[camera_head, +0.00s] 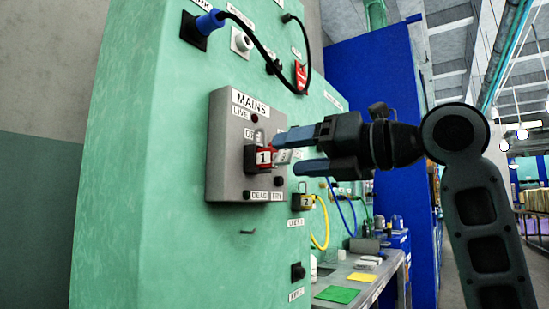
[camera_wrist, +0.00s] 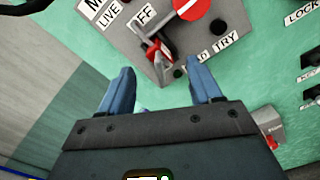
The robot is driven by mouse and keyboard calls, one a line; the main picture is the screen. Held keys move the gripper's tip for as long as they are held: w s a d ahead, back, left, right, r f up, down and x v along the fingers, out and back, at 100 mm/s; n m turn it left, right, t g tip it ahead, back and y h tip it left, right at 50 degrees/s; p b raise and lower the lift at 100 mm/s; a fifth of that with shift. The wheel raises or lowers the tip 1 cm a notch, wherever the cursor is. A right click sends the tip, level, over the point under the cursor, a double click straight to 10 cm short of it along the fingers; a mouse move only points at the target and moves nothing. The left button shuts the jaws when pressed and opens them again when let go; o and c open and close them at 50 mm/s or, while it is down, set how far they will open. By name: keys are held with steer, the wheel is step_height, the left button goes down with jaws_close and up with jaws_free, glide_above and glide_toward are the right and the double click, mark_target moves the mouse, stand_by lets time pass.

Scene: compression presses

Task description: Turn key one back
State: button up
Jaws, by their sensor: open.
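The grey MAINS box (camera_head: 222,150) is fixed to the green panel front. A finger partly hides the key's right side in the head view, so contact there is unclear.
A black cable loops from a blue plug (camera_head: 209,22) above the box. A workbench with a green sheet (camera_head: 338,294) stands beyond the panel.

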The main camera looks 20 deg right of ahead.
steer(key=v, duration=0.8)
steer(key=w+f+m+t+h, duration=0.2)
steer(key=f+m, duration=0.7)
steer(key=f, duration=0.2)
steer(key=w+f+m+t+h, duration=0.2)
steer(key=f+m, duration=0.6)
steer(key=f, duration=0.3)
steer(key=s+f+m+h, duration=0.2)
steer(key=s+f+m, duration=0.25)
steer(key=f, duration=0.25)
steer(key=s+a+f+m+g+h, duration=0.1)
steer(key=s+f+m+h, duration=0.1)
steer(key=s+f+m, duration=0.45)
steer(key=s+f+m+h, duration=0.2)
steer(key=f+m, duration=0.1)
steer(key=f, duration=0.6)
steer(key=s+a+f+m+g, duration=0.1)
steer(key=s+f+m, duration=0.2)
steer(key=s, duration=1.1)
steer(key=s+a+f+m+g, duration=0.1)
steer(key=s+f+m+g, duration=0.15)
steer(key=s, duration=1.15)
step_height(320, 180, up, 20)
steer(key=p, duration=2.1)
steer(key=shift+d+r+m+t+h, duration=0.15)
steer(key=shift+d+m+t+h, duration=0.05)
steer(key=shift+m+t+h, duration=0.15)
